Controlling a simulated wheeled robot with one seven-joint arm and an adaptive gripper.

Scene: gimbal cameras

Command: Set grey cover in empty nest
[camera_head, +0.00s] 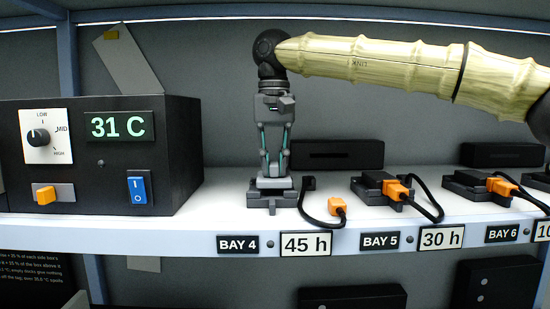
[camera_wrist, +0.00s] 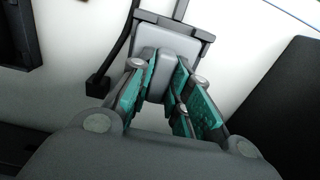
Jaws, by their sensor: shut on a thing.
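The grey cover (camera_head: 274,183) is a light grey plate at the BAY 4 place on the shelf. It sits on or just above a dark nest (camera_head: 262,205); I cannot tell whether it is fully seated. My gripper (camera_head: 273,174) points straight down and is shut on the cover's raised grip. In the wrist view the teal-padded fingers (camera_wrist: 166,95) clasp the grip of the cover (camera_wrist: 168,42), and the dark frame of the nest (camera_wrist: 206,36) shows along the cover's far edge. The fingers hide part of the cover.
A loose black cable with an orange plug (camera_head: 338,210) lies right of the nest. Bays 5 and 6 hold dark units (camera_head: 370,187) with orange plugs in them. A black control box (camera_head: 100,150) reading 31 C stands left. The shelf's front edge carries bay and hour labels (camera_head: 306,244).

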